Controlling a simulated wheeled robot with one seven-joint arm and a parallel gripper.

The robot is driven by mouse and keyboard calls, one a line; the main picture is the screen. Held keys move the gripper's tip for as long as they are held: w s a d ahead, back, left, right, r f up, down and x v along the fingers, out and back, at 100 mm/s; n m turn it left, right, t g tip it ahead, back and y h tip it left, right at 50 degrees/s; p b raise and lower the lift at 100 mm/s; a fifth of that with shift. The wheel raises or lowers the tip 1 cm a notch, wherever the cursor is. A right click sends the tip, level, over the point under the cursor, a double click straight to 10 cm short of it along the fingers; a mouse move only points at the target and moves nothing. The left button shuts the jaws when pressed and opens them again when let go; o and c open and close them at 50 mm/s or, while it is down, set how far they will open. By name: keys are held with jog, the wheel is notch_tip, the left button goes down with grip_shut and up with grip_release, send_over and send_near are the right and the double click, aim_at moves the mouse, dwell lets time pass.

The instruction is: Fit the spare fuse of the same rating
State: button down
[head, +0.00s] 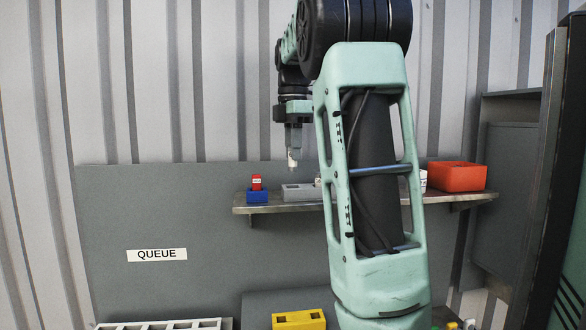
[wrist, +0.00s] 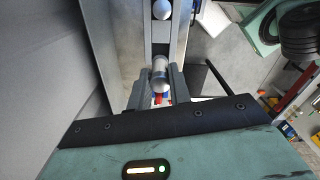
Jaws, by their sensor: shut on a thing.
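My gripper (head: 293,152) hangs fingers-down above the shelf, shut on a small white cylindrical fuse (head: 292,160). In the wrist view the fuse, with a silvery end (wrist: 160,73), sits between the two fingers. A grey holder (head: 298,193) lies on the shelf below, apart from the held fuse. Another rounded pale end (wrist: 161,10) shows in a grey channel at the top of the wrist view. A red piece (head: 257,182) with a pale label stands in a blue block (head: 257,196) left of the holder. The rating of the held fuse cannot be read.
The metal shelf (head: 350,204) runs along the grey panel. An orange-red bin (head: 457,177) stands at its right end. A white item (head: 423,181) is partly hidden behind my arm. Below are a QUEUE label (head: 157,255), a yellow block (head: 299,320) and a pale rack (head: 160,325).

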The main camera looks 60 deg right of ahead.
notch_tip(320, 180, up, 4)
jog(key=shift+r, duration=0.1)
notch_tip(320, 180, up, 6)
jog(key=p, duration=0.7)
dwell(0.4)
